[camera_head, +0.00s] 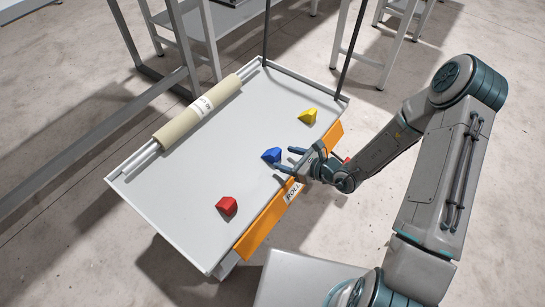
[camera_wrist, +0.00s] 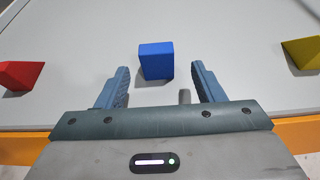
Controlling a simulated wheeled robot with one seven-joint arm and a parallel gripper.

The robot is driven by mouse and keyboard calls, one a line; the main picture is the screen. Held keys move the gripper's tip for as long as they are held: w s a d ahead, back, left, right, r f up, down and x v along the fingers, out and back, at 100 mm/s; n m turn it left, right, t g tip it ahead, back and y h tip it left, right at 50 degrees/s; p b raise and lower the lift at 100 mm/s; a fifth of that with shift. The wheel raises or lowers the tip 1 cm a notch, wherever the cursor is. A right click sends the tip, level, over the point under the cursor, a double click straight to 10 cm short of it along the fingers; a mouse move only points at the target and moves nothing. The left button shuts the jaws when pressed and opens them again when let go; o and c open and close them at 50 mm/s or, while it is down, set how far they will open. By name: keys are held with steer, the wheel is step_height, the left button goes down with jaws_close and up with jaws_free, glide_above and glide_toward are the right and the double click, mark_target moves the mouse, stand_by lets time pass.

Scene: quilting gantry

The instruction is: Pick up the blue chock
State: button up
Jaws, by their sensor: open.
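The blue chock (camera_head: 271,155) lies on the grey table top (camera_head: 190,180), between a red chock and a yellow chock. In the wrist view the blue chock (camera_wrist: 156,61) is ahead of my gripper (camera_wrist: 160,82), roughly centred between the fingertips and mostly beyond them. My gripper (camera_head: 282,158) is open and empty, low over the table near its orange front edge, with its fingers pointing at the blue chock. I see no contact between the fingers and the chock.
The red chock (camera_head: 227,205) sits to the left and the yellow chock (camera_head: 308,116) to the right. A beige roll (camera_head: 197,108) on a bar lies along the far edge. An orange strip (camera_head: 262,222) lines the near edge. Dark upright posts (camera_head: 343,45) rise at the table's side.

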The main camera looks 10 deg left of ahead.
mark_target(278, 156)
steer(key=b+x, duration=0.2)
steer(key=x, duration=0.3)
steer(key=shift+s, duration=0.15)
steer(key=shift+a+f, duration=0.15)
steer(key=shift+a, duration=0.3)
steer(key=shift+w, duration=0.2)
steer(key=c, duration=1.1)
